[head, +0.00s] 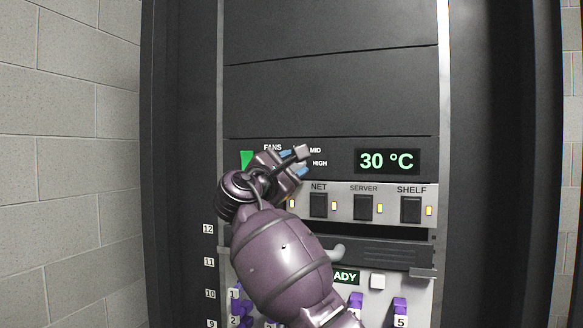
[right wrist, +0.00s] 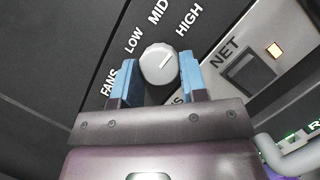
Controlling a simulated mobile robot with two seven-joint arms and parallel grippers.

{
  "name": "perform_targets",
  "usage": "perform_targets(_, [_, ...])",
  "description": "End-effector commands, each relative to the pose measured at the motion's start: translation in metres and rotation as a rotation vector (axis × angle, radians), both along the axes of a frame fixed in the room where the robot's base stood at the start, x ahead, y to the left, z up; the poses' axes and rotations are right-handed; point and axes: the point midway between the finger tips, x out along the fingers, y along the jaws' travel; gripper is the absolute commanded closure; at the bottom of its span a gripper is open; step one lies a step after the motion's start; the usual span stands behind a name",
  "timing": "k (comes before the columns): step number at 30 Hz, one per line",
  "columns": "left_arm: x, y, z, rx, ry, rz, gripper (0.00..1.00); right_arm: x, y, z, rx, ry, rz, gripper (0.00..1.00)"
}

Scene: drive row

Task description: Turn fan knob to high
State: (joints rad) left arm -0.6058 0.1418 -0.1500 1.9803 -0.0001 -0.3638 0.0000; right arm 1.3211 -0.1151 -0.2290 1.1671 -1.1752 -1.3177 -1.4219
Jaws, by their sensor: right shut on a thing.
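The fan knob (right wrist: 158,64) is a round grey knob with a white pointer line. In the right wrist view the line slants up and right, toward the HIGH label (right wrist: 189,20). LOW and MID are printed to its left and above. My right gripper (right wrist: 153,80) has its blue fingers on either side of the knob and is shut on it. In the head view my right gripper (head: 294,163) is at the fan panel and partly hides the knob and the FANS markings. My left gripper is not in view.
A display (head: 390,161) reads 30 °C. Below it are the NET (head: 318,205), SERVER (head: 363,207) and SHELF (head: 410,210) switches with yellow lights. A grey handle (right wrist: 285,150) sticks out near my right gripper. Numbered purple-tabbed slots lie lower down.

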Motion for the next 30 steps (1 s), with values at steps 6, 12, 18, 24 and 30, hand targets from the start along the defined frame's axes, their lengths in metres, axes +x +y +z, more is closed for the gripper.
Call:
perform_targets(6, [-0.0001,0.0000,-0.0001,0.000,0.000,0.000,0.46,-0.0001,0.0000,0.0000,0.001,-0.001,0.000,0.84])
perform_targets(12, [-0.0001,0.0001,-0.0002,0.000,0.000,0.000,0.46,-0.0001,-0.0001,0.0001,0.001,-0.001,0.000,0.35])
perform_targets(18, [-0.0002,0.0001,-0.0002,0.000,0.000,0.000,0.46,-0.0001,-0.0001,0.0001,-0.001,-0.001,0.001,0.35])
perform_targets(24, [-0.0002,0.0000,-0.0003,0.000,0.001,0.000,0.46,0.0006,-0.0007,-0.0003,-0.001,-0.001,0.001,0.35])
perform_targets(30, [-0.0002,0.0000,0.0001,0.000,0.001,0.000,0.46,0.0032,-0.0033,-0.0018,-0.001,-0.001,0.001,0.35])
